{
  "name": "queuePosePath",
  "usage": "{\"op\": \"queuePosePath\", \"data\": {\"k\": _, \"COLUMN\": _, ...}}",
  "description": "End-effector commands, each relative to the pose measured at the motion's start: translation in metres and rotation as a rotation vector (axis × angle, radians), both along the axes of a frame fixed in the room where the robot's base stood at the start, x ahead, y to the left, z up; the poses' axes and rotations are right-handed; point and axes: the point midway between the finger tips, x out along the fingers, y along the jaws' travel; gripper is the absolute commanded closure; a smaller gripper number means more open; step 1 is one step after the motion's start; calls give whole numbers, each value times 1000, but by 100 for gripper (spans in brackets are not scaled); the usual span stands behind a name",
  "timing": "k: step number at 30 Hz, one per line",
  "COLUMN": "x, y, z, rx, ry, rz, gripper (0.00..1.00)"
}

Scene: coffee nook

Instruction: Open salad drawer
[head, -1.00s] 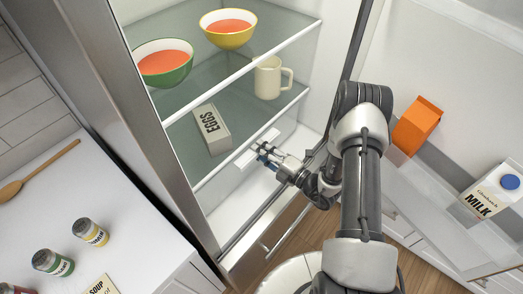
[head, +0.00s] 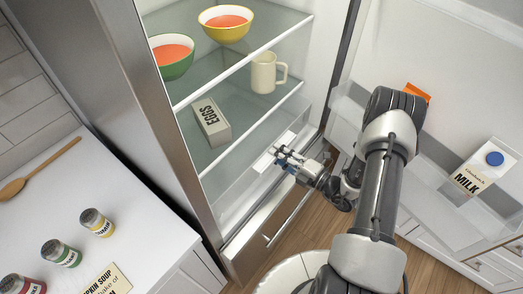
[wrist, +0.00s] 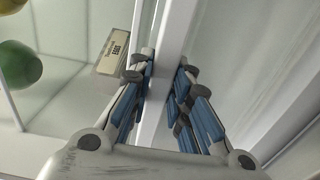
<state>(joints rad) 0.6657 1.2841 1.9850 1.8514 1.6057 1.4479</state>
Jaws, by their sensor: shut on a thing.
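The salad drawer (head: 240,196) is a clear, pale bin low in the open fridge, below the glass shelf with the egg box. A white bar (head: 294,139) runs along its front edge. My gripper (head: 283,158) is at this bar, in front of the lower shelf. In the wrist view the blue-padded fingers of my gripper (wrist: 160,85) lie on both sides of the white bar (wrist: 172,45), shut on it. The drawer stands somewhat out past the shelf edge. Part of the bar is hidden by the fingers.
On the shelves are an egg box (head: 211,121), a cream mug (head: 267,73), a green bowl (head: 174,57) and a yellow bowl (head: 225,23). The open fridge door on the right holds a milk carton (head: 482,170) and an orange carton (head: 417,92). A white counter (head: 135,205) is at left.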

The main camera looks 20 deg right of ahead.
Motion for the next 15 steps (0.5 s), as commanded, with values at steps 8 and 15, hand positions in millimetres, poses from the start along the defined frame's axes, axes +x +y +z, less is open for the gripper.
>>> {"op": "queuePosePath", "data": {"k": 8, "x": -64, "y": -45, "z": 0, "rx": 0, "ry": 3, "rz": 0, "gripper": 100}}
{"op": "queuePosePath", "data": {"k": 15, "x": -98, "y": -69, "z": -1, "rx": -1, "ry": 3, "rz": 4, "gripper": 100}}
